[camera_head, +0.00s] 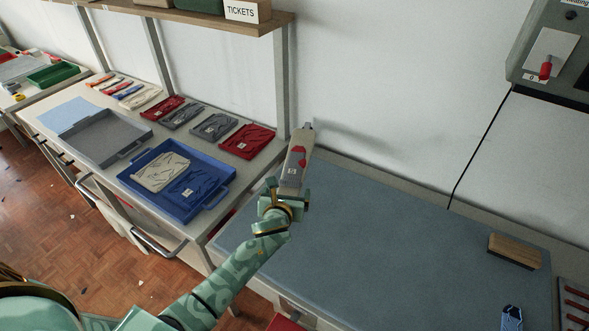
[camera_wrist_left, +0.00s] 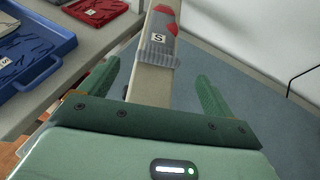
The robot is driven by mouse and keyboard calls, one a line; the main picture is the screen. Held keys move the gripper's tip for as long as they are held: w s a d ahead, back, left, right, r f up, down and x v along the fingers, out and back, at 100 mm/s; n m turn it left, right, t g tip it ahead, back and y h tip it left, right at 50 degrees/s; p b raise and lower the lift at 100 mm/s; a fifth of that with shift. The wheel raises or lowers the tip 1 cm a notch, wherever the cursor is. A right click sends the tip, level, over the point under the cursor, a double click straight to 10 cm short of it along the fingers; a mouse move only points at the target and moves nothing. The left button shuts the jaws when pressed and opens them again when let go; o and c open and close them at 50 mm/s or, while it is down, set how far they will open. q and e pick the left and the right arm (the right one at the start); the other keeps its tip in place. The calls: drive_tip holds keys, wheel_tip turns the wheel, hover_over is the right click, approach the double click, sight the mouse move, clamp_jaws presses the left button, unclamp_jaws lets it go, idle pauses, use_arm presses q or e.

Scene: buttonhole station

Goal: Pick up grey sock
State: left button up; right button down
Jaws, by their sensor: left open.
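A grey sock (camera_head: 292,170) with red patches and a small S label lies on a long beige board near the wall. In the left wrist view the grey sock (camera_wrist_left: 162,52) shows its ribbed cuff beyond the fingers. My left gripper (camera_head: 287,194) is at the near end of the sock in the head view. In the wrist view my left gripper (camera_wrist_left: 160,92) is open, with one finger on each side of the beige board (camera_wrist_left: 150,86). I cannot tell whether the fingers touch the board. My right gripper is not in view.
A blue tray (camera_head: 208,203) with a beige and a blue item stands on the left table beside an empty grey tray (camera_head: 108,137). Several red and grey items lie behind. The blue-grey mat (camera_head: 370,240) is mostly clear; a wooden block (camera_head: 514,250) lies at right.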

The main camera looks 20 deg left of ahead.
sight(290, 184)
use_arm(q)
drive_tip(key=b+x, duration=0.1)
drive_tip(key=x, duration=0.3)
drive_tip(key=shift+w+a+f, duration=0.1)
drive_tip(key=shift+w+f, duration=0.05)
drive_tip(key=shift+w, duration=0.1)
drive_tip(key=shift+s, duration=0.1)
drive_tip(key=c, duration=1.1)
drive_tip(key=shift+o, duration=0.2)
